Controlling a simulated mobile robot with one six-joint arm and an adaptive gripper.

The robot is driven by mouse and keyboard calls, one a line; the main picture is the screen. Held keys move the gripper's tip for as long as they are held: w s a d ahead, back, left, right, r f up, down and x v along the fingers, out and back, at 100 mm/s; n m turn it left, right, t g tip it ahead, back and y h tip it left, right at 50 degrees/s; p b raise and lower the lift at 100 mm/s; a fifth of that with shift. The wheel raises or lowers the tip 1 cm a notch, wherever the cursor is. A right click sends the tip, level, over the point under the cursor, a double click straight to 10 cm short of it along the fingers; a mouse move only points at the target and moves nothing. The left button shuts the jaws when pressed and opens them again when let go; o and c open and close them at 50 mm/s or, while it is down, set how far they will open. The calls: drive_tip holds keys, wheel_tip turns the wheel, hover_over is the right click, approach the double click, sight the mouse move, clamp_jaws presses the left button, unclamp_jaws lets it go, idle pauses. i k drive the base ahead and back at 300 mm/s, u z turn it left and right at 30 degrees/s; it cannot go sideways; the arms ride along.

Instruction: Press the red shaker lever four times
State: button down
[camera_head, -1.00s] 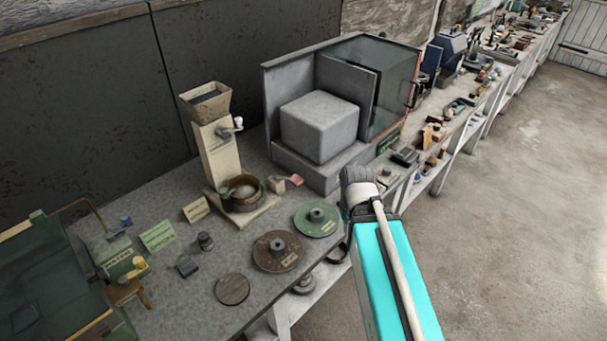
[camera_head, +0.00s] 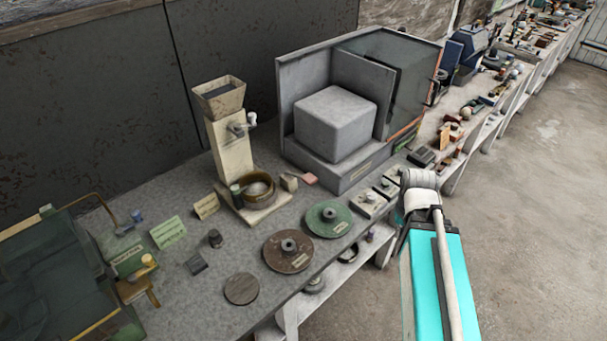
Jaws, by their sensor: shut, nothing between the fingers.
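A small pinkish-red lever (camera_head: 304,177) sticks out to the right from a small beige block (camera_head: 289,184). It sits beside a round brass-coloured bowl (camera_head: 258,198) at the foot of a cream hopper stand (camera_head: 231,146). Nothing touches the lever. My arm, with a turquoise link, rises at the lower right, to the right of the lever and beyond the bench's front edge. Its grey rounded joint is at the top of what shows. My gripper's fingers cannot be made out.
A grey cabinet with a pale block (camera_head: 335,123) stands behind the lever. A green disc (camera_head: 328,219) and a brown disc (camera_head: 288,251) lie in front. Small knobbed plates (camera_head: 368,204) lie to the right. Open floor (camera_head: 535,210) lies right of the bench.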

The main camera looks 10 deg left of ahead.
sight(309, 180)
drive_tip(key=u, duration=0.05)
drive_tip(key=k, duration=1.1)
drive_tip(key=u, duration=0.55)
drive_tip(key=i, duration=1)
drive_tip(key=z, duration=0.05)
